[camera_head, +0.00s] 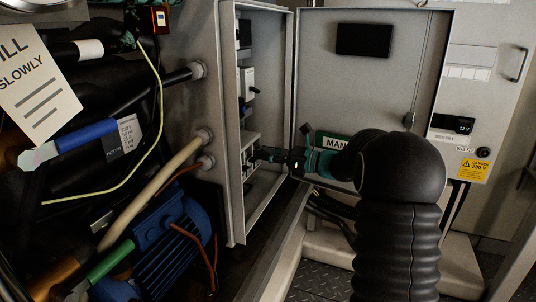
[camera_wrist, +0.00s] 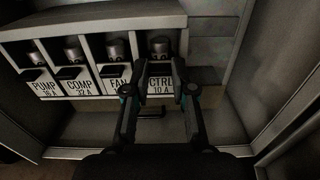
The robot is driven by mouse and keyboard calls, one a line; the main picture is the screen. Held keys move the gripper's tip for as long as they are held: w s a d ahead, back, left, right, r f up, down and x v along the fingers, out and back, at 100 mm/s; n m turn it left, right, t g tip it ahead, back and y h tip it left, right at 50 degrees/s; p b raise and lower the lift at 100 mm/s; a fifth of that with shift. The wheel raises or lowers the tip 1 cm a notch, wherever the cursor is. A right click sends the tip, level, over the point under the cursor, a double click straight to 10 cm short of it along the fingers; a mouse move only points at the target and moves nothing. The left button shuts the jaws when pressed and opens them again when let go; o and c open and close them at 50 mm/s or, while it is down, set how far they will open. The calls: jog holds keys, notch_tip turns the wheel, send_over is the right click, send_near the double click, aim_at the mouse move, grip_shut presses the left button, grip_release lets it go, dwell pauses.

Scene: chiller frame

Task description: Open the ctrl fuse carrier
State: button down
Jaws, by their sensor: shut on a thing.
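The ctrl fuse carrier (camera_wrist: 160,47) is the rightmost of a row of fuse carriers in the wrist view, with a "CTRL 10 A" label (camera_wrist: 160,87) below it. My gripper (camera_wrist: 164,80) has one finger on each side of the ctrl position, closed on the carrier's front part. The fingers hide part of the label and most of the grip between them. In the head view my gripper (camera_head: 258,156) reaches left into the open cabinet, at the lower fuse block (camera_head: 249,150). The carrier itself is too small to make out there.
The pump (camera_wrist: 31,52), comp (camera_wrist: 73,50) and fan (camera_wrist: 115,48) carriers stand close on the left. A small dark bar (camera_wrist: 150,113) lies below the row. The cabinet door (camera_head: 330,75) stands open on the right; pipes and a blue motor (camera_head: 165,245) are on the left.

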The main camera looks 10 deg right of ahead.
jog(key=shift+f+b, duration=0.2)
jog(key=shift+b, duration=0.15)
jog(key=shift+s+d+f+t+y+b, duration=0.25)
jog(key=shift+f+t+y+b, duration=0.5)
jog(key=shift+y+b, duration=0.5)
jog(key=shift+s+d+f+t+y+b, duration=0.2)
jog(key=shift+d+f+t+y+b, duration=0.15)
jog(key=shift+t+y+b, duration=0.7)
jog(key=shift+s+d+f+t+y+b, duration=0.25)
jog(key=shift+f+t+y+b, duration=0.45)
jog(key=shift+y+b, duration=0.65)
jog(key=shift+y, duration=0.25)
jog(key=c, duration=1)
grip_release()
jog(key=shift+o, duration=0.2)
jog(key=shift+r, duration=0.1)
